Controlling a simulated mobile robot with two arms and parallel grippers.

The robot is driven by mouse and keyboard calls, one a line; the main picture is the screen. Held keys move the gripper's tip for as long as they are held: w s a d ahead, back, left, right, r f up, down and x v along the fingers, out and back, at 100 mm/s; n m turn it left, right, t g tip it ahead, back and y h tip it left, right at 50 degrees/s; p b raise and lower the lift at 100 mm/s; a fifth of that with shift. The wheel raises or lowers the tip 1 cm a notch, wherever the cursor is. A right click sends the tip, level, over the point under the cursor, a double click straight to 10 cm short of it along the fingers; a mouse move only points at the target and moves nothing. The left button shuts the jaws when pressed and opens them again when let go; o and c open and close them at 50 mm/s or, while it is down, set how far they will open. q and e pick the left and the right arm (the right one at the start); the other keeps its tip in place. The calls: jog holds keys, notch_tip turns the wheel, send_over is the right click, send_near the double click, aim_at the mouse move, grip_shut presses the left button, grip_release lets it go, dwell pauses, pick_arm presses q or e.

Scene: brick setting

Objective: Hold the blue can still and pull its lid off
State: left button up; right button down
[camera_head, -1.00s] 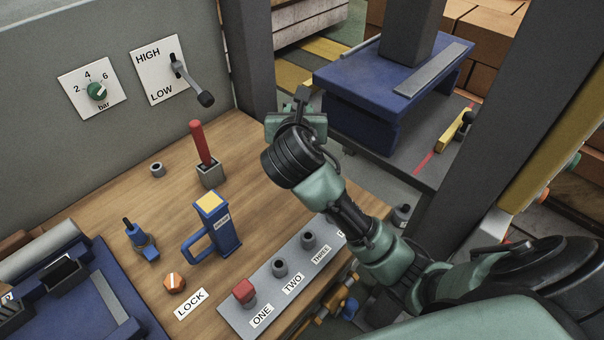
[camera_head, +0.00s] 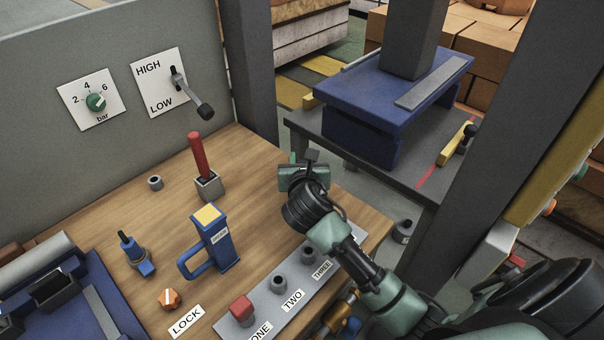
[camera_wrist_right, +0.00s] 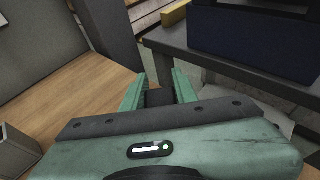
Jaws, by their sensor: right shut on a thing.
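The blue can (camera_head: 218,243) stands upright on the wooden bench, with a side handle on its left, a small label and a yellow top face. I cannot tell whether that yellow face is a lid. My right gripper (camera_head: 307,170) is over the bench's right edge, apart from the can and to its upper right. In the right wrist view its fingers (camera_wrist_right: 160,88) are shut on a small dark piece (camera_wrist_right: 160,98), which I cannot identify for sure. The can does not show in that view. My left gripper is not in view.
A grey strip (camera_head: 265,299) with a red button and sockets lies in front. A blue press (camera_head: 385,95) stands beyond the bench.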

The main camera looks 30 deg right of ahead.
notch_tip(320, 180, down, 4)
jog(key=shift+f+b, duration=0.25)
jog(key=shift+b, duration=0.1)
jog(key=c, duration=1.1)
grip_release()
jog(key=shift+f, duration=0.1)
jog(key=v, duration=1.2)
